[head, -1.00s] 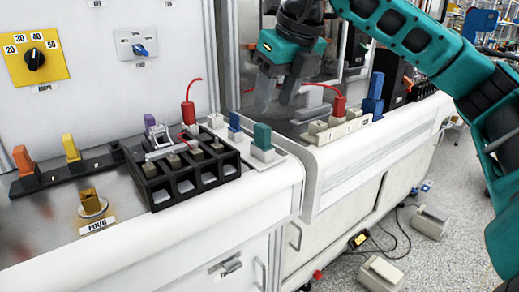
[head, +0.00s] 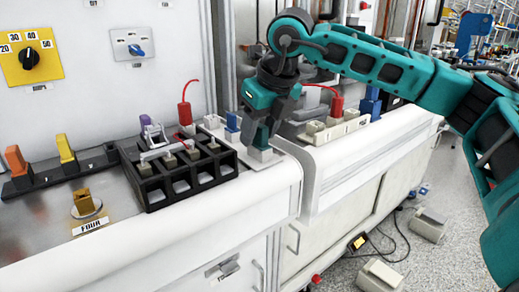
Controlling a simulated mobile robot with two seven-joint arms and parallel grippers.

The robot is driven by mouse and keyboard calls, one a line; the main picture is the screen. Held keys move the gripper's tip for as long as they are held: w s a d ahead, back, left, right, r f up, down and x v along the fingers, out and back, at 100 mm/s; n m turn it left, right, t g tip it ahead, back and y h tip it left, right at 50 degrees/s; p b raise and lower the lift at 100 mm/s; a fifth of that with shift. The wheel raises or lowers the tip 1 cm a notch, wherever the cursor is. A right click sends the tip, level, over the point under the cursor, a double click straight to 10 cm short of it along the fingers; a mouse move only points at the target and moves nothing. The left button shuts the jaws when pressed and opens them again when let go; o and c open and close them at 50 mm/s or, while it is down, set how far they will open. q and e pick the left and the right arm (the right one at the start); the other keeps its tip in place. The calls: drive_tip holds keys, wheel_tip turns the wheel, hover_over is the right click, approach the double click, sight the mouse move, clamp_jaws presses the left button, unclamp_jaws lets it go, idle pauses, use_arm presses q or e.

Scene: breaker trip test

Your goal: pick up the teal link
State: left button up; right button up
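The teal link (head: 262,138) stands upright on its pale base block on the right end of the near counter. My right gripper (head: 261,128) points down at the link, its dark fingers around the upper part of it. The fingers hide much of the link, and I cannot tell whether they are closed on it. The link does not look lifted from its base. My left gripper is not in view.
A blue link (head: 233,126) stands just left of my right gripper. A black rack (head: 181,176) with pale terminals lies further left. Orange (head: 17,163) and yellow (head: 66,150) links stand at the far left. A red plug (head: 337,104) stands on the right counter.

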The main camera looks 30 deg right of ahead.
drive_tip(key=c, duration=0.7)
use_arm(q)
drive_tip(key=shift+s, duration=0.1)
use_arm(e)
clamp_jaws()
drive_tip(key=shift+r, duration=0.1)
